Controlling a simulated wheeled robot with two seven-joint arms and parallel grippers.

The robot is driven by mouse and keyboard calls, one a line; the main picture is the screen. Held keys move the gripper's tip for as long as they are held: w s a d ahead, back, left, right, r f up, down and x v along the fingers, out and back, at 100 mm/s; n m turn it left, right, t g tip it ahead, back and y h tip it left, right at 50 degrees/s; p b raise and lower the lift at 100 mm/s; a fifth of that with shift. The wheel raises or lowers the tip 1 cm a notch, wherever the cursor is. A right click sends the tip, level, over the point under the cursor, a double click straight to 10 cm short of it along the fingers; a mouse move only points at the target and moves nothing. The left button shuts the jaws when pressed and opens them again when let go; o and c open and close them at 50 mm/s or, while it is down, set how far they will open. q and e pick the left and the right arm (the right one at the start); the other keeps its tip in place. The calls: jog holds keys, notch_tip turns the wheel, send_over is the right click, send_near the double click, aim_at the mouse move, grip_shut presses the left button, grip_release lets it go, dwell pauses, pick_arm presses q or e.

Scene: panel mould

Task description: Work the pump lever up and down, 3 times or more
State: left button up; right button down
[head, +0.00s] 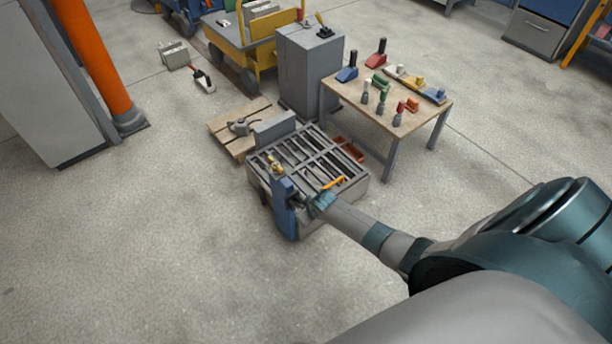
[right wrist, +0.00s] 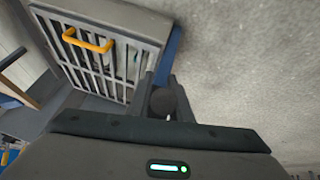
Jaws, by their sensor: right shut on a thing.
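The blue pump (head: 284,205) stands upright at the near left corner of the grey slatted panel mould (head: 258,180). My right gripper (head: 303,203) reaches it from the right and is shut beside its blue body. In the right wrist view a dark round lever end (right wrist: 163,101) sits between the fingers of my right gripper (right wrist: 161,90). The rest of the lever is mostly hidden by the gripper, so its angle is hard to tell. A blue strip of the pump (right wrist: 174,52) shows just beyond the fingers. My left gripper is in neither view.
An orange handle (head: 333,184) on the mould is close to my right gripper. A wooden table (head: 430,112) with tools, a grey cabinet (head: 309,70) and a pallet (head: 222,127) stand behind. The floor at the front left is clear.

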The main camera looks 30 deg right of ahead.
jog(key=shift+r, duration=0.1)
jog(key=c, duration=1.6)
grip_release()
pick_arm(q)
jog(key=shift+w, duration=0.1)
pick_arm(e)
jog(key=shift+r, duration=0.1)
jog(key=shift+s+r, duration=0.15)
jog(key=p+v, duration=0.2)
jog(key=v, duration=0.3)
jog(key=shift+r, duration=0.15)
pick_arm(q)
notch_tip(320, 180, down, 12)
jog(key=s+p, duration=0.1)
jog(key=p, duration=0.1)
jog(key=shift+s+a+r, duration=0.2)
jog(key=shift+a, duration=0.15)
pick_arm(e)
jog(key=shift+v, duration=5.75)
